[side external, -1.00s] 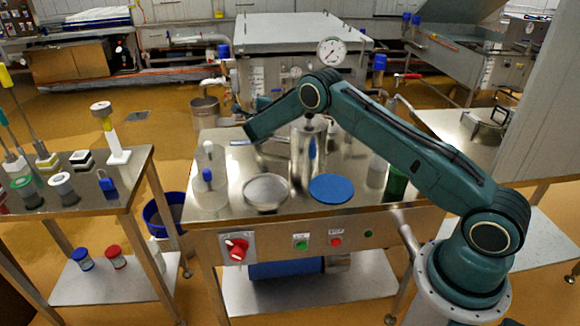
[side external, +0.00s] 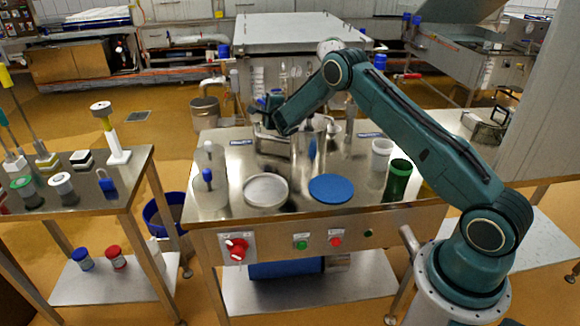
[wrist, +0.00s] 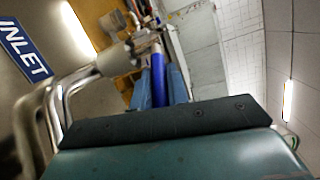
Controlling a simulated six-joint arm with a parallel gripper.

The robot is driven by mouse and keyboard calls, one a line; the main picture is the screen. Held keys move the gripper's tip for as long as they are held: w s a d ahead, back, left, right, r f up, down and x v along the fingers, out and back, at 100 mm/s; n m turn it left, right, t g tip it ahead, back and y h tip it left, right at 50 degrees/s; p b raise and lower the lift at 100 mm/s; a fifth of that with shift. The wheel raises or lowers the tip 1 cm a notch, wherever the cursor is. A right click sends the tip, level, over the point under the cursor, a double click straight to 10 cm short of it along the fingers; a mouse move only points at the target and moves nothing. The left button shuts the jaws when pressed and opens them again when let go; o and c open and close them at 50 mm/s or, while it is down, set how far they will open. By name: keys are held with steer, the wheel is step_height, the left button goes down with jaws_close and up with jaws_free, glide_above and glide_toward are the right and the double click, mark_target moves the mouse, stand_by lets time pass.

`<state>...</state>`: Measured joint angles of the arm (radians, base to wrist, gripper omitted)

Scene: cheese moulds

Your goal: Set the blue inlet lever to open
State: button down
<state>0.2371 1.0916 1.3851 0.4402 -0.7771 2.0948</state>
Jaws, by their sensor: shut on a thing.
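The blue inlet lever (wrist: 158,75) stands between the two blue fingers of my gripper (wrist: 160,78) in the wrist view. My gripper is shut on it. The lever's far end meets a metal valve fitting (wrist: 140,42) on bent steel pipe. A blue INLET plate (wrist: 25,50) shows at the left of the wrist view. In the side external view my gripper (side external: 264,104) is at the back of the steel table, partly hidden by my own wrist. The lever's exact angle cannot be told there.
The steel table (side external: 225,205) carries a tall steel cylinder (side external: 308,150), a pale round dish (side external: 265,190), a blue disc (side external: 332,188), a white cup (side external: 381,153) and a green cup (side external: 398,180).

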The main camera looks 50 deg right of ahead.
steer(key=c, duration=1.4)
jaws_free()
steer(key=shift+o, duration=0.2)
steer(key=shift+r, duration=0.1)
